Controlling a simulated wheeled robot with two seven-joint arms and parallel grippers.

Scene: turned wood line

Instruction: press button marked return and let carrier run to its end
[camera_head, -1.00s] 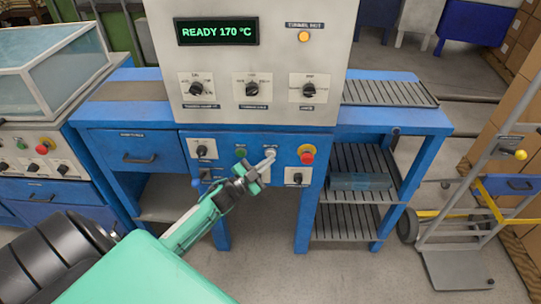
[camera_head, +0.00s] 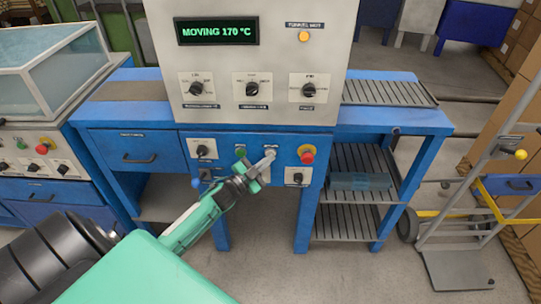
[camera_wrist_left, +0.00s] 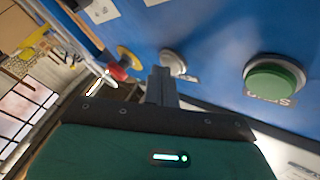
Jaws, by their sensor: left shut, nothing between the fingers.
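My left gripper (camera_head: 267,160) is shut and empty, with its fingertips at a pale round button (camera_head: 271,153) on the blue front panel. In the left wrist view the closed fingers (camera_wrist_left: 160,76) reach up to this pale button (camera_wrist_left: 174,62); I cannot tell whether they touch it. Its label is too small or partly hidden to read. A green button (camera_head: 240,152) is to its left, and it shows large in the left wrist view (camera_wrist_left: 273,79). The display (camera_head: 217,31) reads "MOVING 170 °C". No carrier can be made out. My right gripper is not in view.
A red stop button on a yellow base (camera_head: 307,154) is right of the pale button. Knobs (camera_head: 202,150) flank the panel. A roller track (camera_head: 388,92) runs right of the housing, above slatted shelves (camera_head: 360,222) holding a bluish box (camera_head: 359,181). A hand truck (camera_head: 455,215) stands at right.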

